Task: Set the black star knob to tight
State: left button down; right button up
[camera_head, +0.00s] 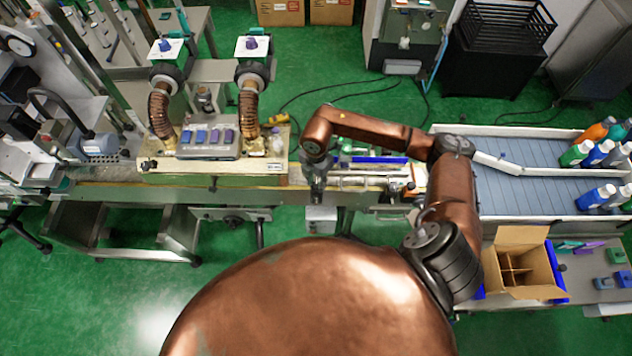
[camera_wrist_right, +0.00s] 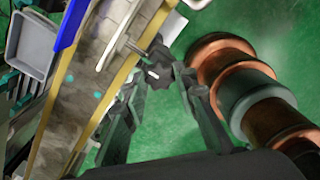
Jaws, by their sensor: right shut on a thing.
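The black star knob (camera_wrist_right: 160,65) shows in the right wrist view, on the end of a short metal rod at the edge of the conveyor. It has a small pale mark on its face. My right gripper (camera_wrist_right: 165,82) is shut on the knob, one fingertip on each side. In the head view my right gripper (camera_head: 317,190) points down at the front edge of the conveyor, and I cannot make out the knob there. Any marking for the tight setting is not readable. My left gripper is not in view.
The conveyor (camera_head: 110,193) runs across the scene, with a blue bar (camera_head: 380,160) behind my right gripper. A machine with two brown hoses (camera_head: 248,110) stands left of it. An open cardboard box (camera_head: 522,262) and a wide belt with bottles (camera_head: 530,182) are at right.

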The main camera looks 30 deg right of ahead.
aim_at(316, 184)
jog(key=shift+w, duration=0.1)
jog(key=o, duration=1.2)
jog(key=shift+c, duration=0.2)
jog(key=shift+r, duration=0.1)
notch_tip(316, 184, up, 12)
